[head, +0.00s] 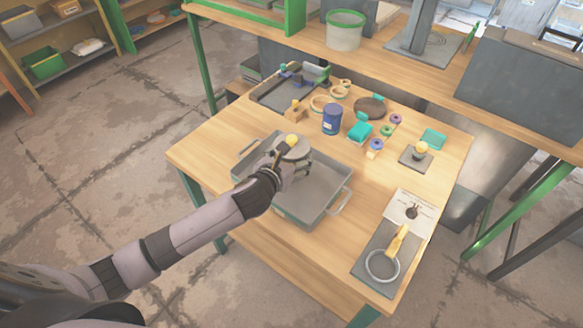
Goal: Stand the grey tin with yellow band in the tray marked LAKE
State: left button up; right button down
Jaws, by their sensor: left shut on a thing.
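My left gripper (285,157) is over the large grey tray with handles (322,198), shut on a round grey thing with a yellow knob-like top (296,151). The gripper partly hides it. I cannot tell whether it is the grey tin with yellow band, or whether it touches the tray floor. No other grey tin with a yellow band can be made out. A darker tray (262,97) lies at the back left of the table. I cannot read LAKE on either tray. My right gripper is not in view.
A blue tin (332,119) and a teal block (359,131) stand behind the grey tray, among several small rings and parts. A yellow-handled ring tool (383,264) lies at the front right. A raised shelf (385,50) runs along the back. The table's front left is bare.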

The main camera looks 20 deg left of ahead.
pick_arm(q)
jog(key=shift+f, duration=2.3)
jog(key=shift+f+b, duration=0.15)
jog(key=shift+b, duration=0.2)
jog(key=o, duration=1.2)
jog(key=shift+s+r, duration=0.25)
jog(key=v, duration=1.1)
jog(key=shift+s+a+r, duration=0.1)
jog(key=shift+s+r, duration=0.05)
jog(key=shift+s, duration=0.1)
